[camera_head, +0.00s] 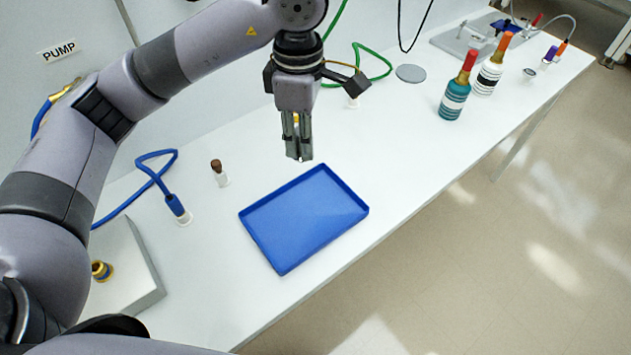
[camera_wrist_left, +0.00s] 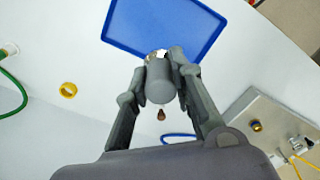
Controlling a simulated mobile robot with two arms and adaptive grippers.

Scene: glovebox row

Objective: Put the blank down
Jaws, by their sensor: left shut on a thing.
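My left gripper (camera_head: 298,150) points down above the bench, just behind the blue tray. In the left wrist view my left gripper (camera_wrist_left: 160,75) is shut on a grey cylinder, which I take to be the blank (camera_wrist_left: 160,88). The blank sits between the two fingers, with a small pale and brown bit showing past its end. In the head view the fingers mostly hide it. The blue tray (camera_head: 305,215) lies flat and empty on the white bench; it also shows in the left wrist view (camera_wrist_left: 165,28). My right gripper is in neither view.
A brown-topped stub (camera_head: 217,170) and a blue hose end (camera_head: 176,205) stand left of the tray. A grey disc (camera_head: 410,73) lies at the back. The bench right of the tray is clear.

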